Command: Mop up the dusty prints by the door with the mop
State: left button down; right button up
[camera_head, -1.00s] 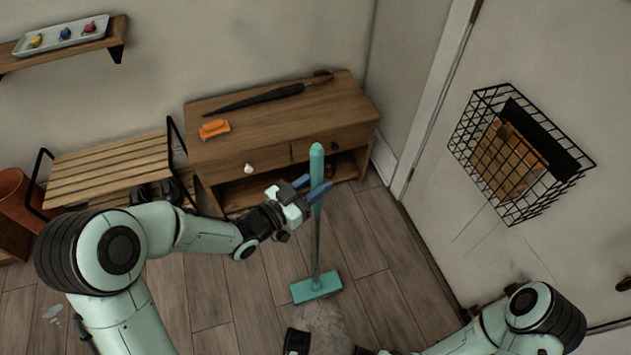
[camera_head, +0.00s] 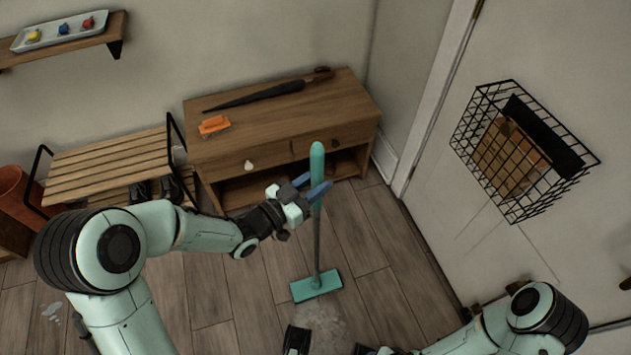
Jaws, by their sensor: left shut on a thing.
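The teal mop (camera_head: 317,285) stands upright on the wood floor in the middle of the head view, its flat head down and its handle rising in front of the cabinet. My left gripper (camera_head: 318,193) is shut on the upper part of the mop handle. A pale dusty patch (camera_head: 322,325) lies on the floor just in front of the mop head. A smaller pale mark (camera_head: 52,312) shows on the floor at the far left. My right arm comes in at the bottom right; a dark end part shows at the bottom edge, but its fingers cannot be made out.
A wooden cabinet (camera_head: 240,150) stands behind the mop, with an orange item (camera_head: 214,125) and a long dark umbrella-like thing (camera_head: 262,94) on top. A slatted bench (camera_head: 105,170) is at left. A wire basket (camera_head: 520,150) hangs on the white door (camera_head: 560,60). Floor right of the mop is clear.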

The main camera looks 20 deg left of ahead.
pick_arm(q)
jog(key=shift+f+b, duration=0.6)
jog(key=shift+f, duration=0.05)
dwell(0.3)
jog(key=s+d+b, duration=0.2)
jog(key=s+d, duration=0.2)
jog(key=s, duration=0.2)
jog(key=shift+s+d+f, duration=0.2)
jog(key=shift+s+d, duration=0.05)
dwell(0.5)
